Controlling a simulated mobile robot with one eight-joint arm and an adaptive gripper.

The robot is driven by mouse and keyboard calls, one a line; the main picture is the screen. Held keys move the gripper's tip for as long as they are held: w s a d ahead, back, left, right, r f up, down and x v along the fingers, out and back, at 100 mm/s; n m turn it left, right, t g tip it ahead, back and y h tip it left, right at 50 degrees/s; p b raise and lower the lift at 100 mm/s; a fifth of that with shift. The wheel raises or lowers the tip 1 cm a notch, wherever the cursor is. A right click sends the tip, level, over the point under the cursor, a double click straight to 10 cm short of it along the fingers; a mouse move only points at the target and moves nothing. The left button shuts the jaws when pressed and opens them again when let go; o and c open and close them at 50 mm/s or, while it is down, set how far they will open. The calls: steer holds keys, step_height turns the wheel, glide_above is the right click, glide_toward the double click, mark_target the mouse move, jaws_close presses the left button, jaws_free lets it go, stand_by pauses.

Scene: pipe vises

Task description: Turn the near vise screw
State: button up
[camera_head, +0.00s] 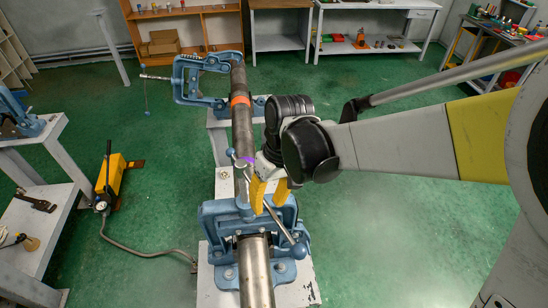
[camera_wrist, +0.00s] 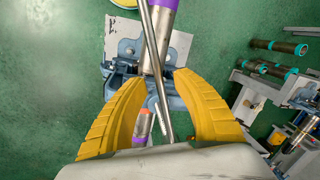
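The near vise (camera_head: 222,218) is blue and stands on a pale bench, with a steel pipe (camera_head: 255,275) through it. Its screw handle, a thin metal bar (camera_head: 272,215), slants across the top of the vise. My gripper (camera_head: 269,205) is above the vise at the bar, its yellow fingers pointing down. In the wrist view the fingers (camera_wrist: 160,80) are wide apart, with the bar (camera_wrist: 155,55) running between them and a gap on both sides. The blue vise body (camera_wrist: 125,68) and the pipe show below. My gripper hides part of the screw and the bar.
The far vise (camera_head: 190,78) holds a long pipe with an orange band (camera_head: 240,100). A yellow pump (camera_head: 112,178) with a hose lies on the green floor at left. A side table (camera_head: 45,215) stands at the left edge. Shelves and benches line the back wall.

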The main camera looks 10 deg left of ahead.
steer(key=shift+c, duration=0.6)
jaws_close()
steer(key=s+a+m+b, duration=0.2)
steer(key=a+m, duration=0.1)
steer(key=shift+s+a, duration=0.1)
steer(key=shift+a, duration=0.2)
